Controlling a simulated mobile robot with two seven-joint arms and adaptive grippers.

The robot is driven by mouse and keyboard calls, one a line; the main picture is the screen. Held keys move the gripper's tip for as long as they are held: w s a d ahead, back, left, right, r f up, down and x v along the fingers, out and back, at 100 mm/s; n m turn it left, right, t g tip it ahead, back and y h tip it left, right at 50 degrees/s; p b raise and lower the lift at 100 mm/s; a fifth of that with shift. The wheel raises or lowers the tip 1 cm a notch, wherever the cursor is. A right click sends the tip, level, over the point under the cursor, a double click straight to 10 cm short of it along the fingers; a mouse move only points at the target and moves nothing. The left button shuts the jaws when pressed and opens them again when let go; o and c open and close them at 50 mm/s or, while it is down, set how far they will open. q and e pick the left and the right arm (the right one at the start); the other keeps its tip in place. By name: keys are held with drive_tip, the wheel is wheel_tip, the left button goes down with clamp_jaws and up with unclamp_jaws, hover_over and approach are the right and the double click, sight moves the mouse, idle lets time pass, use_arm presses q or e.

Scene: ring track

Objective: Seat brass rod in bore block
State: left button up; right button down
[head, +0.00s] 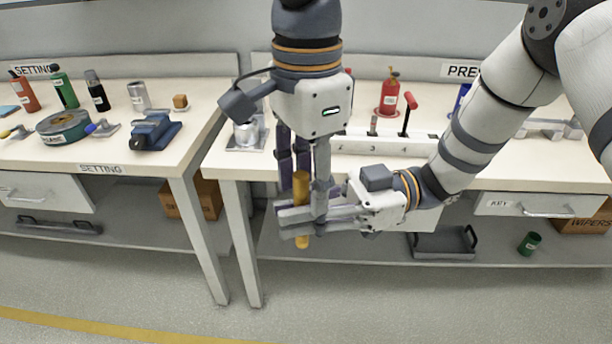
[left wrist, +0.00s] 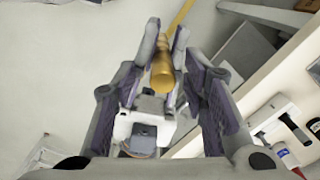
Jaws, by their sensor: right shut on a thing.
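The brass rod (head: 302,182) stands roughly upright in front of the right bench, clear of the floor. My right gripper (head: 297,217) reaches in from the right and is shut on the rod's lower middle. My left gripper (head: 304,182) points down from above, its fingers apart on either side of the rod's upper part. I cannot tell for sure which thing is the bore block; a long pale block (head: 375,145) with upright pieces stands on the right bench.
The right bench's front edge (head: 520,184) is close behind the grippers. A metal fixture (head: 245,135) and a red extinguisher-shaped bottle (head: 389,92) stand on it. The left bench holds a blue vise (head: 155,131), a tape roll (head: 63,126) and several bottles. An open tray (head: 445,243) sits on the lower shelf.

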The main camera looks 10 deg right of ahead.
use_arm(q)
drive_tip(key=shift+c, duration=0.2)
clamp_jaws()
use_arm(e)
drive_tip(key=c, duration=1.5)
unclamp_jaws()
